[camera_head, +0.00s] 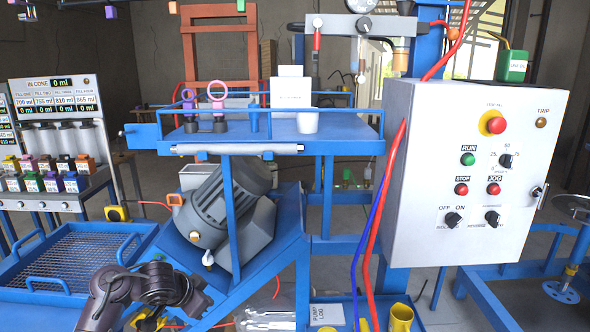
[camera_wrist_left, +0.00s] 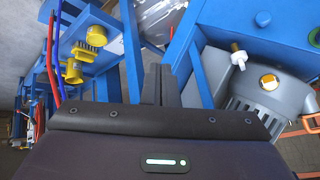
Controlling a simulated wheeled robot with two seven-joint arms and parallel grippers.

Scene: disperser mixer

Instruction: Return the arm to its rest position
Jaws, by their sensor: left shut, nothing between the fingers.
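My left arm (camera_head: 150,285) shows dark at the lower left of the head view, bent in front of the blue frame and the grey motor. In the left wrist view my left gripper (camera_wrist_left: 160,84) has its two dark fingers together, with nothing between them. It points towards the blue frame, apart from the grey motor (camera_wrist_left: 268,100) at the right of that view. My right gripper and right arm are not in view.
The grey motor (camera_head: 230,200) sits on a sloped blue frame. A blue mesh tray (camera_head: 75,262) is at the left. A control cabinet (camera_head: 467,165) with buttons and knobs stands at the right. Red and blue cables (camera_head: 372,230) hang beside it. A yellow cup (camera_head: 401,317) is at the bottom.

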